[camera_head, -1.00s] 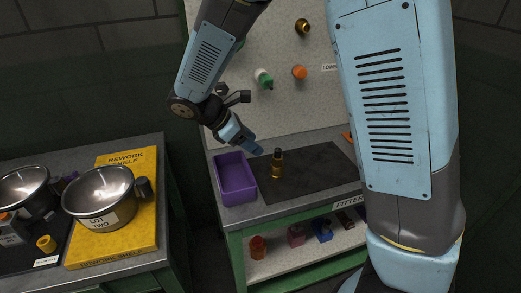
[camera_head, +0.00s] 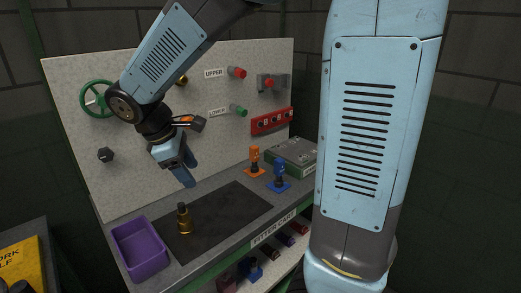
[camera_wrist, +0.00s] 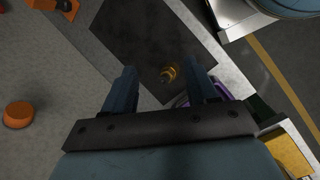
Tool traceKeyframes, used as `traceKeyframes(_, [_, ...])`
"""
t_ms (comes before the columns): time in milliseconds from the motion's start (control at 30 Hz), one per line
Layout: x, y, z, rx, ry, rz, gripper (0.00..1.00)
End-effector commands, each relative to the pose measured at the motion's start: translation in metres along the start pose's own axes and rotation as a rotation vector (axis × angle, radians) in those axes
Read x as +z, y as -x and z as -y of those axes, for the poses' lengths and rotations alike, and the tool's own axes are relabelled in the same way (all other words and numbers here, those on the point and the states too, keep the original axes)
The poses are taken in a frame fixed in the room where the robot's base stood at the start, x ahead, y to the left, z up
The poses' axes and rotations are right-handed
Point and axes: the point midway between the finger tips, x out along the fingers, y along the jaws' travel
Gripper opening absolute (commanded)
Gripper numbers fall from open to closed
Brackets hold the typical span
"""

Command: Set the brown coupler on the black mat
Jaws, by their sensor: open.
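The brown coupler (camera_head: 184,219) is a brass-brown fitting with a dark top. It stands upright on the black mat (camera_head: 235,208), near the mat's left end, apart from the purple bin. My gripper (camera_head: 188,183) is open and empty, above the mat and close above the coupler in the head view. In the wrist view the coupler (camera_wrist: 168,74) lies between and beyond the two fingers of my gripper (camera_wrist: 164,85), with no contact showing.
A purple bin (camera_head: 140,250) stands left of the mat. Behind rises a pegboard (camera_head: 150,160) with knobs and a green handwheel (camera_head: 97,99).

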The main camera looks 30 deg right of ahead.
Motion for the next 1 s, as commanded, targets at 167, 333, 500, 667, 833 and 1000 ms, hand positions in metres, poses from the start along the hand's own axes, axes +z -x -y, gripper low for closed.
traceKeyframes(167, [0.052,0.010,0.002,-0.033,-0.261,-0.122,0.58])
traceKeyframes(333, [0.095,0.018,0.010,-0.057,-0.506,-0.231,0.58])
traceKeyframes(500, [0.132,0.025,0.023,-0.071,-0.751,-0.340,0.58])
traceKeyframes(667, [0.161,0.031,0.039,-0.077,-0.975,-0.440,0.58])
traceKeyframes(833, [0.181,0.035,0.054,-0.077,-1.159,-0.525,0.58])
traceKeyframes(1000, [0.186,0.038,0.062,-0.074,-1.249,-0.570,0.58])
